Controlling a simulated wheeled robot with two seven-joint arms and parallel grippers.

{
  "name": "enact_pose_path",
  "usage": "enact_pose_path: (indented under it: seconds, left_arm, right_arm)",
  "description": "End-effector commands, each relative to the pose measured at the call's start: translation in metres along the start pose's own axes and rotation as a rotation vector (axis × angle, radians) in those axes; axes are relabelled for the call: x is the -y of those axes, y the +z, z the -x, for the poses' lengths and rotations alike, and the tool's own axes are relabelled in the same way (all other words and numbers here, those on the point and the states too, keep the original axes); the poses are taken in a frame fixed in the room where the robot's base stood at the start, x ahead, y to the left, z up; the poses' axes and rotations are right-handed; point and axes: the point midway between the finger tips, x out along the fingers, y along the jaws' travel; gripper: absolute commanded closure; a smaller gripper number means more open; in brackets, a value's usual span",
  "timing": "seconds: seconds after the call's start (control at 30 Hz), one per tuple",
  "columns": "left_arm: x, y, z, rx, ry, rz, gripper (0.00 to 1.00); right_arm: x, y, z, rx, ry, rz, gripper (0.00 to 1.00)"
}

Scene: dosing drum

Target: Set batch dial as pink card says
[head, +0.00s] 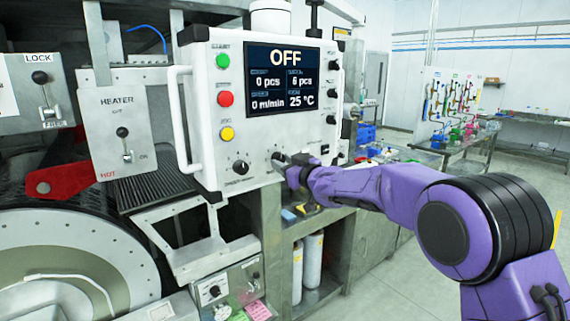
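The white control panel (208,130) fills the middle of the head view. Its screen (283,78) reads OFF, with 0 pcs, 6 pcs, 0 m/min and 25 °C. A black dial (240,167) sits at the panel's lower left. Another small dark knob (276,156) is just left of my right gripper (287,164). The gripper is at the panel's lower edge and hides part of it. I cannot tell whether its fingers are open or touch the knob. A pink card (258,310) lies low in the picture, its writing too small to read. My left gripper is out of view.
Green (222,61), red (225,99) and yellow (227,134) buttons line the panel's left side, beside a white handle (180,120). A heater box (118,135) and a large drum (70,265) stand at left. Open floor lies at right.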

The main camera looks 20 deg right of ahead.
Motion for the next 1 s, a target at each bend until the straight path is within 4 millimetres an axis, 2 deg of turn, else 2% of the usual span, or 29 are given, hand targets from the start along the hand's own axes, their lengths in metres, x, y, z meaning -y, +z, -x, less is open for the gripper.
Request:
enact_pose_path:
  seconds: [0.37, 1.0]
  left_arm:
    - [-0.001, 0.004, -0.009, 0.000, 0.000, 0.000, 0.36]
    - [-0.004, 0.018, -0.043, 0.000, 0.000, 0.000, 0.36]
  right_arm:
    - [0.000, 0.002, 0.000, -0.007, 0.001, 0.106, 0.93]
    - [-0.002, 0.003, 0.000, -0.038, 0.008, 0.609, 0.93]
